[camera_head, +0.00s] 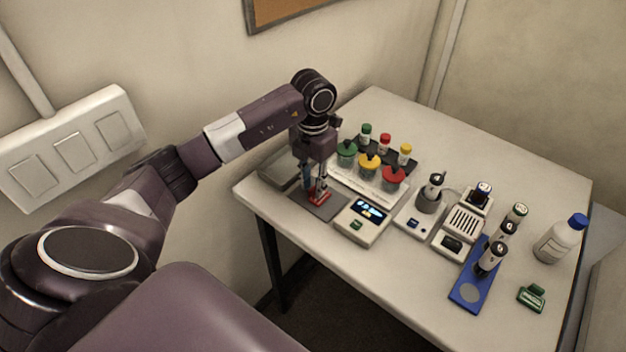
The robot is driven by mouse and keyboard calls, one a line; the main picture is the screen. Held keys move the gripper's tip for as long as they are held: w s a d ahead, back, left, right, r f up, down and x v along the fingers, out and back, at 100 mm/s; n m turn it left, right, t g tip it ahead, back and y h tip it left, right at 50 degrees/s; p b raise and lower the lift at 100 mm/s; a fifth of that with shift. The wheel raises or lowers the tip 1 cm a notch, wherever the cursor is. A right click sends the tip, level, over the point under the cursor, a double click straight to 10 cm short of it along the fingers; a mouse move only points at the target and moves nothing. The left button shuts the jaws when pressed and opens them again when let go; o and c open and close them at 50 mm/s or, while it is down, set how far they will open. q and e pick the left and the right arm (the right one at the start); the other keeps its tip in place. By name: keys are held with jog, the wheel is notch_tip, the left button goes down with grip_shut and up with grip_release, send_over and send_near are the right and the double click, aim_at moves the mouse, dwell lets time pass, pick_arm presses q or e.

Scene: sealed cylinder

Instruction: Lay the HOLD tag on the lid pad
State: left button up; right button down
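A small red piece (320,198), which looks like the HOLD tag, is at the dark grey pad (325,212) near the table's left edge. Its lettering is too small to read. My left gripper (314,192) points down over this pad with its fingertips at the red piece. The fingers partly cover the piece, and I cannot tell whether they are closed on it or whether it touches the pad. I cannot tell for certain that this pad is the lid pad. My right gripper is not in view.
A display device (361,222) stands just right of the pad. Jars with green, yellow and red lids (369,166) stand behind. A blue rack (468,289) with vials, a green tag-like piece (532,297) and a white bottle (560,240) are at the right. The front table is clear.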

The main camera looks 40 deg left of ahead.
aim_at(313, 187)
pick_arm(q)
jog(key=shift+r, duration=0.25)
jog(key=shift+w+r, duration=0.1)
jog(key=shift+r, duration=0.3)
notch_tip(313, 187, up, 11)
jog(key=b, duration=0.2)
